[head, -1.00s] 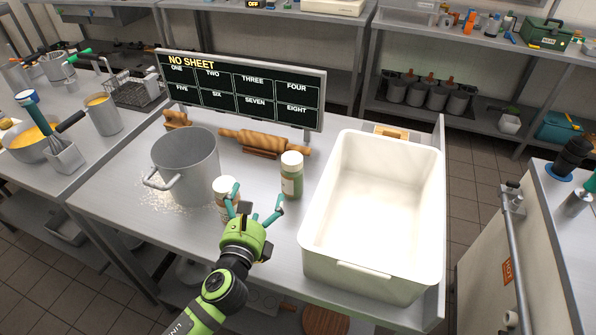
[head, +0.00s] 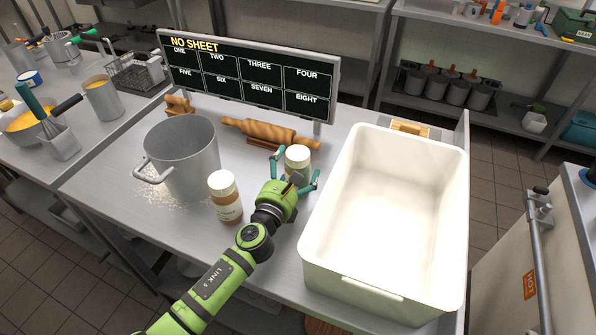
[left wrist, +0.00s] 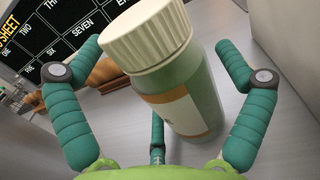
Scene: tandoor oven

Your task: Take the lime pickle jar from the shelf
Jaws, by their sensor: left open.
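A jar with green contents and a cream ribbed lid (head: 297,157) stands upright on the steel table; its label is too small to read as lime pickle. It also shows large in the left wrist view (left wrist: 178,85), tilted in the picture. My left gripper (head: 298,170) is open, with its teal fingers on either side of the green jar, not visibly closed on it. In the left wrist view the fingers (left wrist: 160,62) flank the jar with gaps. A second jar with brownish contents and a cream lid (head: 225,197) stands to the left, beside my arm. My right gripper is not in view.
A large white tub (head: 322,250) stands close to the right of the green jar. A steel pot (head: 182,160) stands at left, with white powder near it. Behind are a rolling pin (head: 265,131) and a dark sign board (head: 245,75) reading NO SHEET.

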